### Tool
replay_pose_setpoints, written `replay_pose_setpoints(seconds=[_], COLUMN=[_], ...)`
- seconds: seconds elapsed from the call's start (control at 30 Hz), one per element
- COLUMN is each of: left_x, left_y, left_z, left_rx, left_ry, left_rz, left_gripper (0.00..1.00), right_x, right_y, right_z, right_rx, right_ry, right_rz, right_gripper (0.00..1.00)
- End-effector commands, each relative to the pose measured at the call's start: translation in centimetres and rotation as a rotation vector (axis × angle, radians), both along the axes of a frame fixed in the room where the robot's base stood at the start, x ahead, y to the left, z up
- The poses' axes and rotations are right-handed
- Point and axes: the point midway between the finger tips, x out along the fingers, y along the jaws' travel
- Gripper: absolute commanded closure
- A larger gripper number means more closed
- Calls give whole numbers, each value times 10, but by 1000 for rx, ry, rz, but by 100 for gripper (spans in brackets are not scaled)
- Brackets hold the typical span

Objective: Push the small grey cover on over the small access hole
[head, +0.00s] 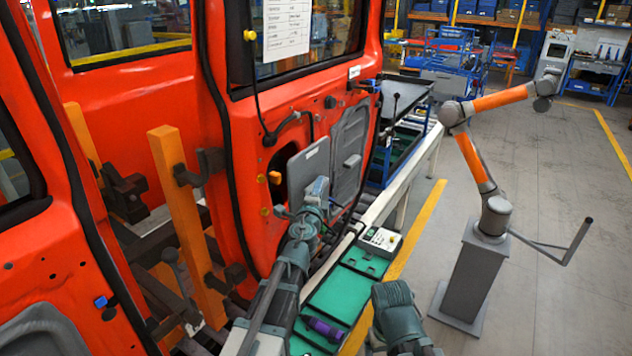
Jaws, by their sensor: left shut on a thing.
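The small grey cover (309,168) is a flat, light grey plate held tilted in front of the orange-red door. My left gripper (318,188) is shut on its lower right part. The small access hole (279,167) shows as a dark opening to the left of and behind the plate, which hides much of it. The plate looks apart from the door, but the exact gap cannot be told. Of my right arm, only a teal link shows at the bottom edge; its gripper is out of view.
A larger grey panel (350,140) sits on the door (243,150) right of the plate. An orange post (180,220) stands left. Below lies a green-lined bench (340,295) with a purple tool (323,329). An orange-grey robot arm (482,170) stands at right on open floor.

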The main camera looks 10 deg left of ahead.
Motion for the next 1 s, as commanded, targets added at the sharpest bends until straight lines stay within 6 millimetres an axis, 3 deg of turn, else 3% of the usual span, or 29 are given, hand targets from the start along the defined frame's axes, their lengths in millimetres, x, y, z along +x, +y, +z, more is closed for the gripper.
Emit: replay_pose_setpoints(seconds=[0.17,0.7,1.0], left_x=[2,18,20], left_y=[3,48,55], left_z=[0,0,0], left_rx=[0,1,0], left_ry=[0,0,0], left_rz=[0,2,0], left_gripper=[100,100,100], right_x=[0,0,0], right_y=[0,0,0], right_z=[0,0,0], right_rx=[0,0,0], right_ry=[0,0,0], right_rz=[0,0,0], right_gripper=[11,11,11])
